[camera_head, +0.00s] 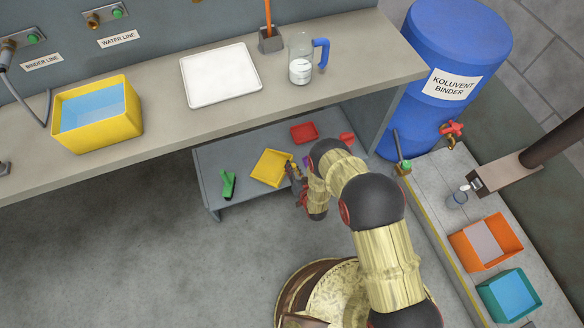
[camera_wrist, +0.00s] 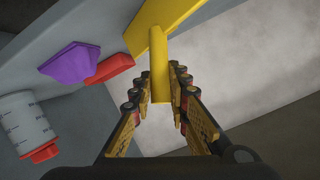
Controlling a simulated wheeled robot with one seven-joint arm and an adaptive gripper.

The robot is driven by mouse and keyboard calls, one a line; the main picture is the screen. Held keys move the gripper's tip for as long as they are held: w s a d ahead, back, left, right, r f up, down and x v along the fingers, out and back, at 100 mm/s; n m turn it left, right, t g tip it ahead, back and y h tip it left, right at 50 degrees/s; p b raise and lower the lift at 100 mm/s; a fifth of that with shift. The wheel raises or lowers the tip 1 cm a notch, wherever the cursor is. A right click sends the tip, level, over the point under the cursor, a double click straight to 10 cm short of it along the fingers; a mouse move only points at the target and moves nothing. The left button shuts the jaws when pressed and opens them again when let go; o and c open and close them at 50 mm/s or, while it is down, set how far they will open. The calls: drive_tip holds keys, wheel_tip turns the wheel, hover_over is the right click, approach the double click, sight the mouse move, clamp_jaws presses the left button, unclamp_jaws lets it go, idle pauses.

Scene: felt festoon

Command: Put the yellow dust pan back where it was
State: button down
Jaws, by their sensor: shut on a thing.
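The yellow dust pan (camera_head: 271,167) shows over the low grey table (camera_head: 222,155) under the bench in the head view. My gripper (camera_head: 296,182) is at its right end. In the wrist view the pan's flat body (camera_wrist: 165,18) is at the top, and its handle runs down between the fingers of my gripper (camera_wrist: 162,82). The fingers are shut on the handle. I cannot tell whether the pan touches the table or hangs just above it. My arm hides part of the table's right side.
A green object (camera_head: 228,185) and a red dish (camera_head: 304,132) lie on the low table. The bench (camera_head: 155,135) overhangs the table's back.

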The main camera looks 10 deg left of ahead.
drive_tip(key=c, duration=1.7)
unclamp_jaws()
drive_tip(key=shift+p+v, duration=2.15)
drive_tip(key=shift+v, duration=3.9)
